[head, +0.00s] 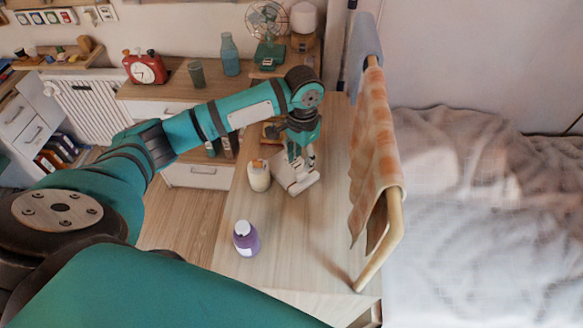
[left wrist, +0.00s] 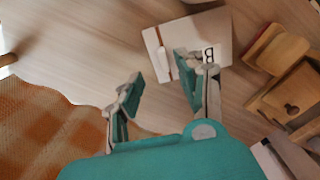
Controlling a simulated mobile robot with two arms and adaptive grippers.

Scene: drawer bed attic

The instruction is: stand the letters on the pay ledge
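My left gripper (head: 302,161) hangs over the wooden tabletop in the head view. In the left wrist view the same gripper (left wrist: 158,76) has its fingers spread, with nothing held between them. A flat white piece (left wrist: 200,35) with a black "B" and a brown stripe lies just beyond the fingertips; the right finger covers part of it. A white object (head: 292,182) also shows right under the gripper in the head view. A light wooden object with a round hole (left wrist: 290,92) stands to the right in the wrist view; whether it is the pay ledge I cannot tell. My right gripper is out of view.
An orange checked cloth (head: 374,150) hangs on a wooden rail to the right, before the bed (head: 480,210). The front tabletop (head: 300,235) is mostly clear.

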